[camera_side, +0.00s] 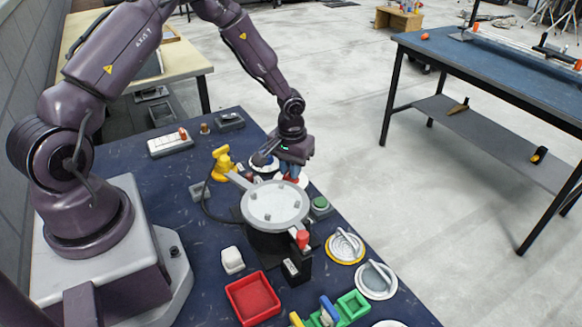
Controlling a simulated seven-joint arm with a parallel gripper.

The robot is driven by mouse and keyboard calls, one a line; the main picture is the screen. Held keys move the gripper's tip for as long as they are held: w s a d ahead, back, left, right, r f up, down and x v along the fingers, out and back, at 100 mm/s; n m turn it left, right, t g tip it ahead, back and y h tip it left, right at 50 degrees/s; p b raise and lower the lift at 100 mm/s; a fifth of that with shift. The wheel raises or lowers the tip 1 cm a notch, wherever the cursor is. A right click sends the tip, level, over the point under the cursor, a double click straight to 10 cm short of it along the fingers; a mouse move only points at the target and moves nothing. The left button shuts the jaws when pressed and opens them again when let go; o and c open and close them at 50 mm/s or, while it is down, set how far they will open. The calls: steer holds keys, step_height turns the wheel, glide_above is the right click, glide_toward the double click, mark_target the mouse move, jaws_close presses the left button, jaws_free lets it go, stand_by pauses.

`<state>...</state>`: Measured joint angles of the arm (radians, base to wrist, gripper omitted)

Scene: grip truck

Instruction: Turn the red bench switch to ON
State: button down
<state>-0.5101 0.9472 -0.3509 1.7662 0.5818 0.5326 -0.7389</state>
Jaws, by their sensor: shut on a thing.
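My gripper (291,172) points down at the back right of the round grey turntable (273,203). It is shut on a small red object (291,179), mostly hidden by the fingers. I cannot tell what the object is. A white box (170,144) with an orange-red lever (183,134) sits at the back left of the bench, apart from my gripper. It looks like a switch, but its marking is too small to read. A red knob (302,239) stands at the turntable's front right edge.
A yellow piece (221,163) stands left of the turntable, and a green button (320,205) stands right of it. The bench's right edge is close.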

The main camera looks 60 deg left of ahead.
steer(key=shift+m, duration=0.3)
steer(key=m, duration=1.1)
steer(key=shift+d, duration=0.1)
steer(key=shift+m, duration=0.3)
stand_by(0.4)
steer(key=c, duration=1.1)
jaws_free()
step_height(320, 180, up, 13)
